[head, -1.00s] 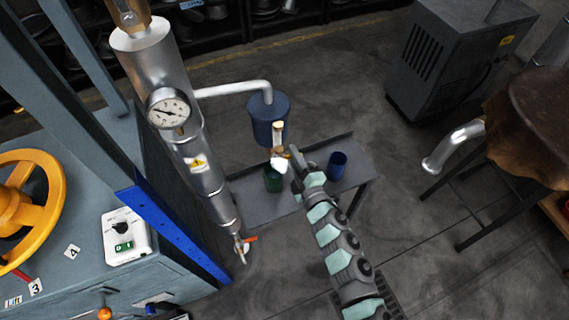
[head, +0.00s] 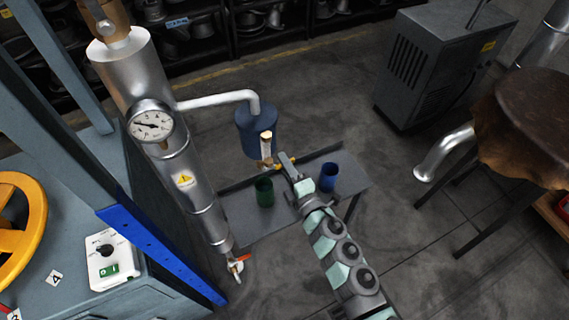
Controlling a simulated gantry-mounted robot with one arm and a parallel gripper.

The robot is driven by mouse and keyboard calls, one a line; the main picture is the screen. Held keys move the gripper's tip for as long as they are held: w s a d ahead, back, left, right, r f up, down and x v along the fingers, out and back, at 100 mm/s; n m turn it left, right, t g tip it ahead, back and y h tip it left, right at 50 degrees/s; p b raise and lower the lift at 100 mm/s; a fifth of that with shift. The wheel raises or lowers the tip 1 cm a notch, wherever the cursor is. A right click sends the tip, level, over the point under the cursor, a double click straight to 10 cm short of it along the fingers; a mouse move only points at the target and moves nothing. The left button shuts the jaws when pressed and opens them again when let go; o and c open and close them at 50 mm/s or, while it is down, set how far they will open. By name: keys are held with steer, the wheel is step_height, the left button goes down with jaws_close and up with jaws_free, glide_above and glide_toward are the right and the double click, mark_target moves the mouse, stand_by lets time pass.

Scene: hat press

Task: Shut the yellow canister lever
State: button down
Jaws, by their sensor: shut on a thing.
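The blue canister (head: 257,132) hangs at the end of a bent silver pipe, with a brass valve (head: 266,148) on its lower front. The small yellow lever (head: 278,166) shows beneath the valve, partly hidden by my gripper. My gripper (head: 284,162) reaches up from the lower right. Its fingers are shut on the lever, though the contact itself is small and partly hidden. A green cup (head: 264,191) stands on the grey bench (head: 240,226) below, left of my gripper. A blue cup (head: 328,177) stands to its right.
At left are a silver cylinder with a gauge (head: 151,122), an orange-red tap lever (head: 240,260), a blue beam (head: 160,254) and a yellow handwheel (head: 22,222). A grey cabinet (head: 435,65) stands back right. The floor between is open.

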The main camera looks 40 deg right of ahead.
steer(key=c, duration=1.4)
jaws_free()
steer(key=shift+o, duration=0.2)
steer(key=shift+s, duration=0.1)
steer(key=s+a+p, duration=0.1)
steer(key=s+a, duration=0.1)
steer(key=s, duration=0.8)
steer(key=shift+s, duration=0.25)
